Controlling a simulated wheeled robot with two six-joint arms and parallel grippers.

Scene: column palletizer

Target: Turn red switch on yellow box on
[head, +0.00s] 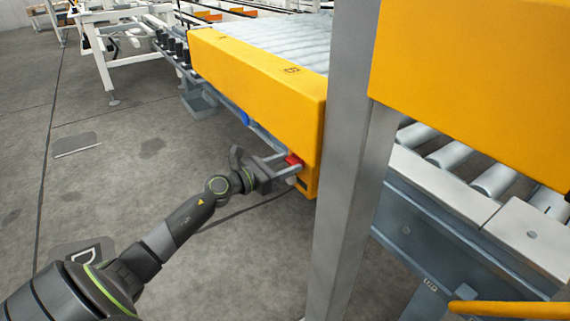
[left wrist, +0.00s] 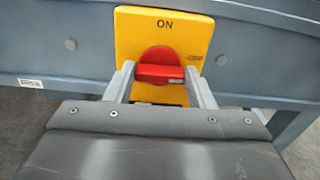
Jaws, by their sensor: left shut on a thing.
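The red switch (left wrist: 160,72) sits on a yellow box (left wrist: 185,30) marked "ON" at the top. Its handle bar lies about level in the left wrist view, across the box rather than pointing up at the "ON" mark. My left gripper (left wrist: 160,84) is shut on the handle, with one grey finger at each end of it. In the head view, the red switch (head: 293,159) shows small beside the yellow conveyor cover, with my left gripper (head: 283,168) reaching it from the left. The lower part of the box is partly hidden by the gripper. My right gripper is not in view.
A long yellow cover (head: 255,80) runs along the conveyor above the switch. A grey post (head: 350,160) stands just right of it, with rollers (head: 450,155) and a grey frame beyond. A blue part (head: 245,118) sits left of the switch.

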